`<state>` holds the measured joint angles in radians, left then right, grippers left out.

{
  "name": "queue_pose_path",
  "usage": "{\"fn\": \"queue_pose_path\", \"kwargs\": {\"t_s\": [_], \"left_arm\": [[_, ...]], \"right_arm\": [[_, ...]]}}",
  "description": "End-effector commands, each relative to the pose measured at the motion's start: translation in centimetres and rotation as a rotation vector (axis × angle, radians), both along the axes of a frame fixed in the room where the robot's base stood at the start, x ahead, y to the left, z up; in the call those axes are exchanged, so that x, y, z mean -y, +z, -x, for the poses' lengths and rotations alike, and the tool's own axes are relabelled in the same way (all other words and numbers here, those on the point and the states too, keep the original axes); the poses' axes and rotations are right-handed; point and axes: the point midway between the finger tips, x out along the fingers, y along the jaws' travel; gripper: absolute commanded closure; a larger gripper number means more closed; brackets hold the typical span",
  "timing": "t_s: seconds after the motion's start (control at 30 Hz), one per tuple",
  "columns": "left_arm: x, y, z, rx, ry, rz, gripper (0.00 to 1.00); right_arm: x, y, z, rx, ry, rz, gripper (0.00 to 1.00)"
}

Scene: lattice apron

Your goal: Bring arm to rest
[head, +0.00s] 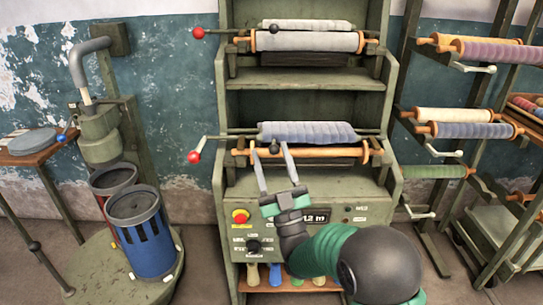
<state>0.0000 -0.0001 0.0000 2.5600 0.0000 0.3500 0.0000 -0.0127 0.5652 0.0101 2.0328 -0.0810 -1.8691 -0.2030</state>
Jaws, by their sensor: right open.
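My right arm comes in from the lower right, with green and black links. My right gripper (274,168) is open, its two grey fingers pointing up and away in front of the green machine (222,110). The fingertips show in front of the lower wooden roller (325,152), near its left part. I cannot tell whether the fingers touch the roller. My wrist covers part of the machine's front panel and display. My left gripper is not in view.
A red-knobbed crank (194,156) sticks out left of the machine. A red button (240,216) is on its panel. A blue bin (147,240) stands at the left. A rack with rolls (468,131) stands at the right. Floor shows between machine and bins.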

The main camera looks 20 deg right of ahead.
Motion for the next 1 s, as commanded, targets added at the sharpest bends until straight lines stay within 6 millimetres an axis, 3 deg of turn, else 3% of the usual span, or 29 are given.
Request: {"fn": "queue_pose_path", "kwargs": {"t_s": [0.23, 0.33, 0.43, 0.53, 0.63, 0.73, 0.83, 1.0], "left_arm": [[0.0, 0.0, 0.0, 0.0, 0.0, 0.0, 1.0], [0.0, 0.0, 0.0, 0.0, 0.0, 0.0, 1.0], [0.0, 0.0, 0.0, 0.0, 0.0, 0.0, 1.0], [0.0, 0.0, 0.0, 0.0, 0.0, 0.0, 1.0], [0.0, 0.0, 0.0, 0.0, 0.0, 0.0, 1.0], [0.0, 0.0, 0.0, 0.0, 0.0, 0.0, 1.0], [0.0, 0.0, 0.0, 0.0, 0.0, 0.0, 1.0], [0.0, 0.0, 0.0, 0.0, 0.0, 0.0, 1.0]], "right_arm": [[0.0, -0.2, -0.3, -0.024, 0.0, 0.0, 0.48], [0.1, -1.9, -1.8, -0.17, -0.002, 0.0, 0.48], [0.5, -6.4, -3.4, -0.458, -0.009, -0.004, 0.48], [1.1, -13.1, -2.8, -0.809, -0.025, -0.022, 0.48], [1.8, -20.2, 0.8, -1.156, -0.046, -0.049, 0.48], [2.4, -26.0, 6.3, -1.464, -0.07, -0.08, 0.48], [2.7, -29.7, 11.9, -1.702, -0.094, -0.107, 0.48], [2.9, -33.1, 20.7, -2.016, -0.131, -0.145, 0.48]]}}
